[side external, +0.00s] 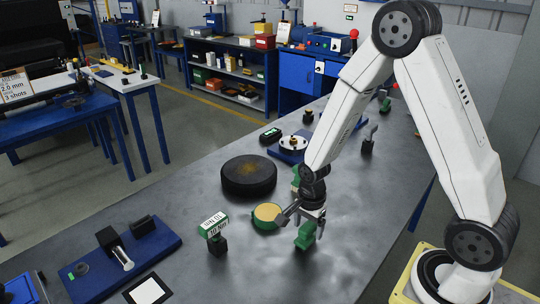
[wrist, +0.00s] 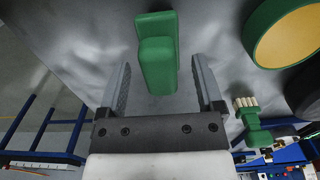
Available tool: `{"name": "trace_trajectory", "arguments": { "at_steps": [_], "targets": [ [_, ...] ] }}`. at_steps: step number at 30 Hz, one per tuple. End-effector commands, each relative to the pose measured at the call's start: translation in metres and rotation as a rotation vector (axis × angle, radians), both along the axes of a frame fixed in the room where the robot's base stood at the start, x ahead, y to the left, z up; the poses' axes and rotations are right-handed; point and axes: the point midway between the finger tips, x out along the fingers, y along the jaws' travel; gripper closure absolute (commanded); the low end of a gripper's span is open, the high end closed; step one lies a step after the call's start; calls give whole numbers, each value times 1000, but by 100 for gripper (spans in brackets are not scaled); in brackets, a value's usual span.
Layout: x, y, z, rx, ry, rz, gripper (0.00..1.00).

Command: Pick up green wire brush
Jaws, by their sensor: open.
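A green object with pale bristles, which looks like the wire brush (wrist: 252,132), lies at the lower right in the wrist view, outside my fingers. A green patch behind my wrist in the side view (side external: 296,177) may be the same brush, partly hidden by my arm. My gripper (side external: 304,229) is open and points down over the table. Between its fingers in the wrist view (wrist: 161,62) is a green stepped block (wrist: 157,55), with gaps on both sides. The block also shows under my gripper in the side view (side external: 305,237). No bristles show on it.
A green round tin with a tan top (side external: 267,214) stands just left of my gripper, with a thick black disc (side external: 249,176) behind it. The front right tabletop is clear.

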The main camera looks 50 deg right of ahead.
Motion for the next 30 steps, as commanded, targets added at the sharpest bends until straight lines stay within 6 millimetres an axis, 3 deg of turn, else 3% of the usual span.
{"name": "trace_trajectory", "arguments": {
  "at_steps": [18,19,27,30],
  "targets": [
    [0,0,-4,0,0,0,15],
    [0,0,-4,0,0,0,18],
    [0,0,-4,0,0,0,100],
    [0,0,-4,0,-1,0,100]
  ]
}}
